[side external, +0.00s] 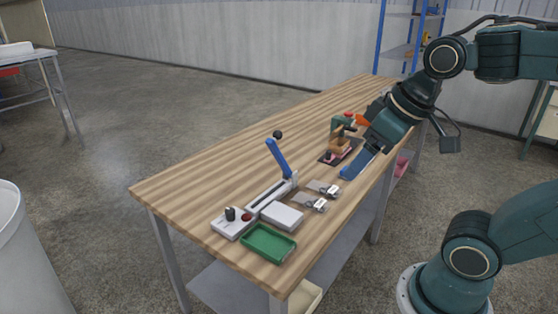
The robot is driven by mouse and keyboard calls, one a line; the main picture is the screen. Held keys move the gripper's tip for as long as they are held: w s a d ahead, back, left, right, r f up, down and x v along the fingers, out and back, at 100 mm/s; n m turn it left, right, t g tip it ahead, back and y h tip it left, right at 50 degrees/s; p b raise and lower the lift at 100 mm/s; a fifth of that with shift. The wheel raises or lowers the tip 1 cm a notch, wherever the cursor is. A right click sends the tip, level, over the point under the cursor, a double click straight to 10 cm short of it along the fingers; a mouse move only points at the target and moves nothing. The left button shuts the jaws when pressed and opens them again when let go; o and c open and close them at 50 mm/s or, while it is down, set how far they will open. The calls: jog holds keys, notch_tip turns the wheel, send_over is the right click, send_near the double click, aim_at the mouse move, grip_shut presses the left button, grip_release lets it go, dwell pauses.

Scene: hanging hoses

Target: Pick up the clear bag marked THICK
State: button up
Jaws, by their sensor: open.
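Two small clear bags lie on the wooden table (190,178) in the side external view, to the right of the blue-levered tool. One bag (324,188) lies farther back and the other bag (309,203) lies nearer the front. Each holds small dark and metallic parts. Their markings are too small to read, so I cannot tell which is marked THICK. My gripper (350,170) has blue fingers and points down to the left, above the table's right side, behind and to the right of both bags. It is open and appears empty. The gap between the fingers is hard to see.
A tool with an upright blue lever (278,158) stands left of the bags. A white box (283,216) and a green tray (259,245) sit nearer the front. A green press (341,128) stands behind, close to my gripper. The table's left side is clear.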

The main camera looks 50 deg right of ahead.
jog(key=w+d+f+g, duration=0.2)
jog(key=w+d+f, duration=0.1)
jog(key=w+d, duration=1.05)
jog(key=w+d+f+g, duration=0.1)
jog(key=w+d+f, duration=0.2)
jog(key=d+f, duration=0.4)
jog(key=w+d+f, duration=0.3)
jog(key=d+f, duration=0.5)
jog(key=d, duration=0.2)
jog(key=shift+w+g, duration=0.15)
jog(key=shift+g, duration=0.25)
send_over(327, 186)
jog(key=shift+a+f, duration=0.1)
jog(key=shift+f, duration=4.1)
